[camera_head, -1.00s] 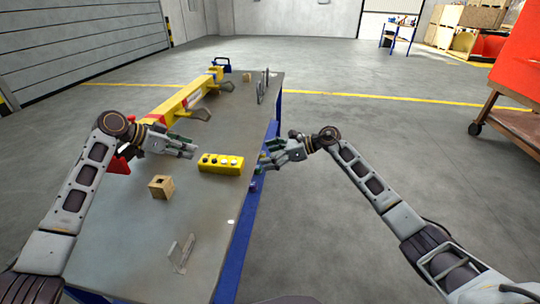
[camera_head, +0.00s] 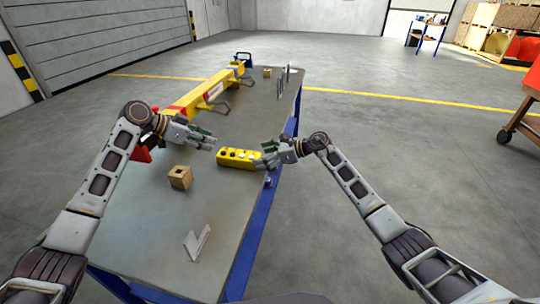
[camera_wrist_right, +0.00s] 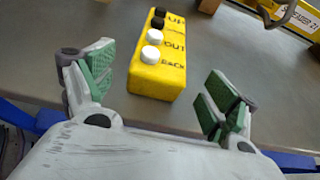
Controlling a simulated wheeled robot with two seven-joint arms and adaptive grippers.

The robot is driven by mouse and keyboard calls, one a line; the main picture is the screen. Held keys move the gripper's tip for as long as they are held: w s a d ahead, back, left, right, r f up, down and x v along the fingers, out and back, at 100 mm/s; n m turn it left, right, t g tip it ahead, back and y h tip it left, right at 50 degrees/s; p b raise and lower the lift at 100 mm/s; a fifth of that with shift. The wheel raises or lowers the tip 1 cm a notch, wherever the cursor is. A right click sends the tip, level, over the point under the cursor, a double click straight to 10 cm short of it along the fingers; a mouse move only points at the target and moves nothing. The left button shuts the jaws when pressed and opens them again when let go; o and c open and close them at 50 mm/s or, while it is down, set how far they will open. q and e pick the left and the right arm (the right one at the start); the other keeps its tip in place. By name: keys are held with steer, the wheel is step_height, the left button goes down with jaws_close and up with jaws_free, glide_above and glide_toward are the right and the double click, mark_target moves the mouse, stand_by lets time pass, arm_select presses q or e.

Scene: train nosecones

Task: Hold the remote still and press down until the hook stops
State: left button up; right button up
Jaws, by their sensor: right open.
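The yellow remote (camera_head: 237,158) lies on the grey table near its right edge. In the right wrist view the remote (camera_wrist_right: 157,78) shows a row of black and white buttons labelled UP, OUT and BACK. My right gripper (camera_head: 262,160) is open at the remote's right end. In the wrist view its fingers are spread to either side of the remote's near end, apart from it. My left gripper (camera_head: 212,141) appears open and empty, just beyond the remote's left end. A yellow beam (camera_head: 206,92) with grey hook-like loops lies further back; I cannot tell which hook is meant.
A wooden block (camera_head: 180,177) with a hole stands left of the remote. A small wooden block (camera_head: 267,72) and upright grey plates (camera_head: 284,80) stand at the back. The floor right of the table is open.

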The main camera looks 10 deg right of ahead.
mark_target(258, 157)
steer(key=shift+x, duration=1.9)
arm_select(q)
steer(key=shift+c, duration=0.2)
arm_select(e)
steer(key=c, duration=1.4)
arm_select(q)
jaws_close()
